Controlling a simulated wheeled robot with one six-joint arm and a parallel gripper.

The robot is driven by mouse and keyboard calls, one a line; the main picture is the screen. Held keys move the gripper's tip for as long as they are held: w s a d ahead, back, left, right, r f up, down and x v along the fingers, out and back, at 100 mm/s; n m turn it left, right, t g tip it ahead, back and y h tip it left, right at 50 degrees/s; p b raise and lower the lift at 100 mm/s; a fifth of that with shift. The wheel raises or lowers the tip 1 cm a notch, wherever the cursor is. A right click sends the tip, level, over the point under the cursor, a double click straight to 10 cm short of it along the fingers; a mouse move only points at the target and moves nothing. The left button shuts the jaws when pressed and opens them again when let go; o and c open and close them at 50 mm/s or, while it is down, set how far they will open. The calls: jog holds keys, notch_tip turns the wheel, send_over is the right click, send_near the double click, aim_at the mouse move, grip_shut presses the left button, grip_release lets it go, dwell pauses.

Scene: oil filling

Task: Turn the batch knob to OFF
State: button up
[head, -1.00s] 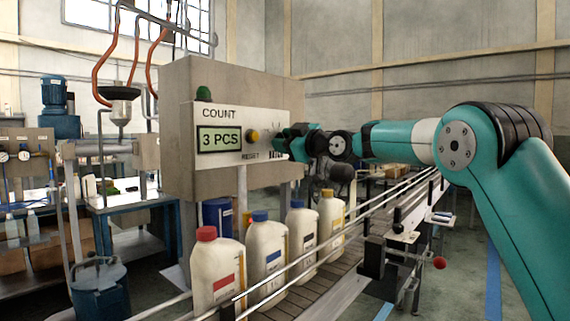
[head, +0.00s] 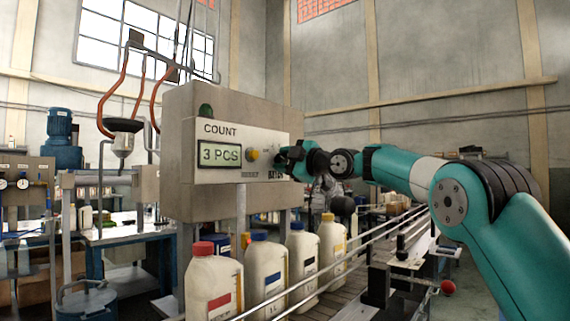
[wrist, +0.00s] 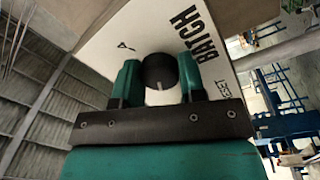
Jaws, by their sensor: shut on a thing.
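The batch knob (wrist: 159,72) is a round black knob with a pale pointer line, on the white face of the control panel (head: 190,195). In the wrist view my gripper (wrist: 158,80) has one teal finger on each side of the knob and is shut on it. The pointer line lies toward the gripper's palm. The word BATCH and a small mark show on the plate around it; no OFF label is readable. In the head view my gripper (head: 287,160) is at the panel's right side and hides the knob.

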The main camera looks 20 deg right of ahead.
jog(key=shift+r, duration=0.15)
jog(key=o, duration=0.9)
jog(key=shift+s+d+f+b, duration=0.25)
jog(key=shift+s+d+b, duration=0.1)
jog(key=shift+s, duration=0.05)
jog(key=b+v, duration=0.5)
jog(key=v, duration=1.1)
jog(key=shift+s+b, duration=0.15)
jog(key=shift+b, duration=0.15)
jog(key=shift+d, duration=0.1)
